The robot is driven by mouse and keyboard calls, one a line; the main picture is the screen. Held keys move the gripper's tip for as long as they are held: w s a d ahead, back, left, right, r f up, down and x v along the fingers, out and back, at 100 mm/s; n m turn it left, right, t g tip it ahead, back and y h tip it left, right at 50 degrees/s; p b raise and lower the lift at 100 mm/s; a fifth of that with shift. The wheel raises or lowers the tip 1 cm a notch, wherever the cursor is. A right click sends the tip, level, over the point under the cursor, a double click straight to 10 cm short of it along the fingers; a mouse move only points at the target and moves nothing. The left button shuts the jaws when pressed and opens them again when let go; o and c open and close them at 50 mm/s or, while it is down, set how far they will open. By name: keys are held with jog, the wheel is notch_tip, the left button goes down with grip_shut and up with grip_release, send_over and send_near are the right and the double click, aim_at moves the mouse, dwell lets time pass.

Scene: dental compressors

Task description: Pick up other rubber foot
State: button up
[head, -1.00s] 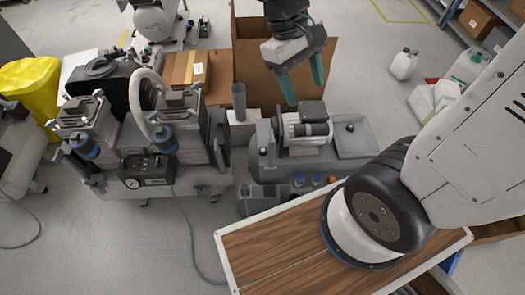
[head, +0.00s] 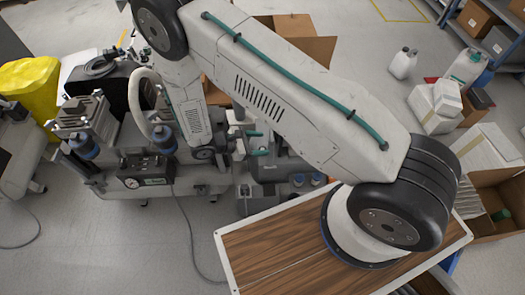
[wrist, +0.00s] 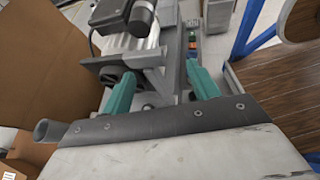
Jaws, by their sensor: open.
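My gripper (head: 256,143) reaches down over the grey machine in the middle of the head view, its teal fingers apart. In the wrist view my gripper (wrist: 161,72) is open and empty, its fingers on either side of a grey bracket-like part (wrist: 150,58). A dark round piece (wrist: 128,82) sits under this part near the left finger; I cannot tell if it is a rubber foot. No rubber foot is clearly made out in the head view, where my arm hides much of the machine.
Small blue-topped items (head: 298,180) stand beside the grey machine. The wooden tabletop (head: 265,250) is in front, mostly clear. The twin-head compressor (head: 90,125) stands at left. A cardboard box (wrist: 35,75) is close on the left in the wrist view.

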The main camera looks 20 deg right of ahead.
jog(key=w+a+f+n+t+y, duration=0.1)
jog(key=w+f+n+t, duration=0.25)
jog(key=f, duration=0.55)
jog(key=w+a+f+n+t, duration=0.1)
jog(key=w+f+n+t, duration=0.2)
jog(key=f, duration=0.5)
jog(key=shift+n, duration=0.25)
jog(key=x, duration=0.4)
jog(key=s+x, duration=0.1)
jog(key=x, duration=0.1)
jog(key=shift+w+d+f, duration=0.1)
jog(key=shift+d+f, duration=0.15)
jog(key=shift+f, duration=0.15)
jog(key=c, duration=1.1)
